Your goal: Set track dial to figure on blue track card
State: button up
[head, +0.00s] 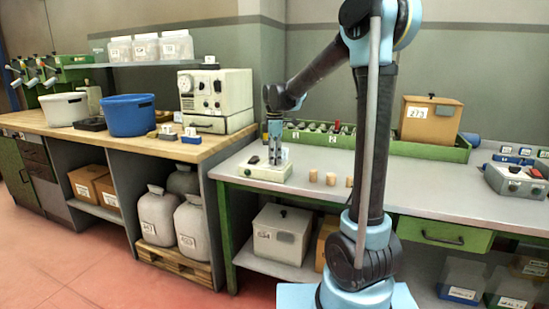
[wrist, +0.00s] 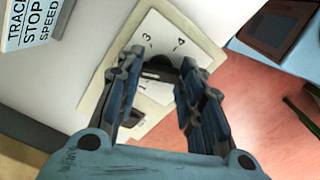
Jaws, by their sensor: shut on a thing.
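In the wrist view, a dark dial (wrist: 158,74) sits on a cream panel (wrist: 181,25) with the figures 3 and 4 printed near its far side. My gripper (wrist: 158,82) is shut on the dial, one finger on each side; the fingers hide other figures. A pale line shows on the dial, but I cannot tell which figure it points to. A white card (wrist: 40,20) reads TRACK, STOP, SPEED; its figures are out of view. In the head view, my gripper (head: 275,160) reaches down onto the cream dial box (head: 252,172) at the grey bench's left end.
Several cork stoppers (head: 313,176) stand right of the box on the grey bench (head: 310,195). A green trough (head: 430,150) with a wooden box (head: 428,118) runs behind. A grey control box (head: 515,182) stands far right. The bench front is mostly clear.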

jog(key=m, duration=0.6)
jog(key=shift+w, duration=0.25)
jog(key=m, duration=0.5)
jog(key=shift+m, duration=0.3)
jog(key=m, duration=1.1)
jog(key=shift+s, duration=0.1)
jog(key=shift+m, duration=0.3)
jog(key=o, duration=1.1)
jog(key=shift+c, duration=0.2)
notch_tip(320, 180, up, 12)
